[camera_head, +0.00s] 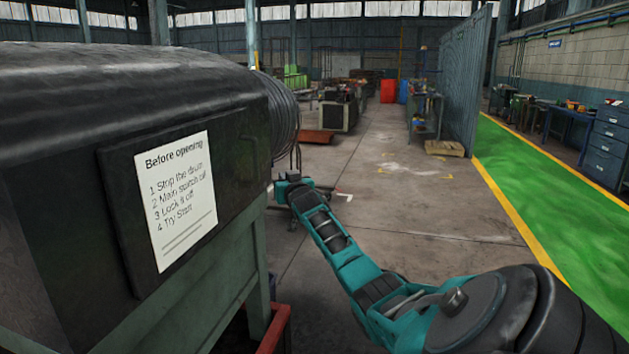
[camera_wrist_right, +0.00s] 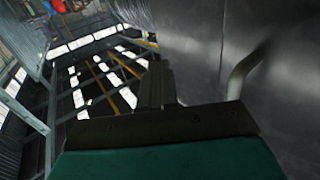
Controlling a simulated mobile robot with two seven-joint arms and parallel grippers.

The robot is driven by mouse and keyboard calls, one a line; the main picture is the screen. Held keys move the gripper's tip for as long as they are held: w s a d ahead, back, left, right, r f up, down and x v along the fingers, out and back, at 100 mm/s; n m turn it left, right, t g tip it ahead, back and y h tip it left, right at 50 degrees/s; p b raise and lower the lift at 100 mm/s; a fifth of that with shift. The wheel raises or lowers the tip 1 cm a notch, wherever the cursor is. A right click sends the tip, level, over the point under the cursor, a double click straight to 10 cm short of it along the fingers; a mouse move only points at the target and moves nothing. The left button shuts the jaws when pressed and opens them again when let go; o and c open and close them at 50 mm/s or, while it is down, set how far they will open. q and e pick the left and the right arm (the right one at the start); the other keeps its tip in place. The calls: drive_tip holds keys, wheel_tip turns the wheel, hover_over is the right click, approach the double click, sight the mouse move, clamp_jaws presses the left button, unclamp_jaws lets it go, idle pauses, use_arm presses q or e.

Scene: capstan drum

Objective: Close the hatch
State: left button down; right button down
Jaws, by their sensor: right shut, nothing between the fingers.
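The hatch (camera_head: 118,200) appears to be the dark panel on the side of the black machine at left in the head view. A white sign (camera_head: 180,195) headed "Before opening" is on it. The panel lies roughly along the machine's face; whether it is fully shut I cannot tell. A thin handle (camera_head: 249,150) shows near its right edge. My right gripper (camera_head: 284,186) is just past the machine's right corner, its fingers unclear there. In the right wrist view the gripper (camera_wrist_right: 157,85) is shut and empty, beside a dark metal surface (camera_wrist_right: 290,90) and a curved grey bar (camera_wrist_right: 243,72), apart from the bar. My left gripper is out of view.
A green-grey stand (camera_head: 215,300) carries the machine, with a red rail (camera_head: 275,328) low beside it. Open concrete floor (camera_head: 420,205) lies to the right, then a green walkway (camera_head: 550,190) with yellow edges. Benches and a cabinet (camera_head: 608,145) stand farther off.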

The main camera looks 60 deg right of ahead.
drive_tip(key=s+d, duration=0.2)
drive_tip(key=s, duration=0.4)
drive_tip(key=shift+s, duration=0.35)
drive_tip(key=shift+d, duration=0.1)
drive_tip(key=s+a+f+n+g+y, duration=0.15)
drive_tip(key=a+f+n+y, duration=0.25)
drive_tip(key=a+f, duration=0.95)
drive_tip(key=s+a+f+n+y, duration=0.3)
drive_tip(key=a+f+y, duration=0.1)
drive_tip(key=a+f, duration=0.95)
drive_tip(key=s+a+f+n+y, duration=0.1)
drive_tip(key=s+a, duration=0.4)
drive_tip(key=a, duration=0.4)
drive_tip(key=s+a+f+n+g+y, duration=0.1)
drive_tip(key=s+a+y, duration=0.1)
drive_tip(key=s+a, duration=0.3)
drive_tip(key=s+a+f+n+g+y, duration=0.1)
drive_tip(key=s+a, duration=0.4)
drive_tip(key=a, duration=0.8)
drive_tip(key=shift+s+a+f+y, duration=0.35)
drive_tip(key=shift+a+f+y, duration=0.05)
drive_tip(key=shift+f, duration=0.1)
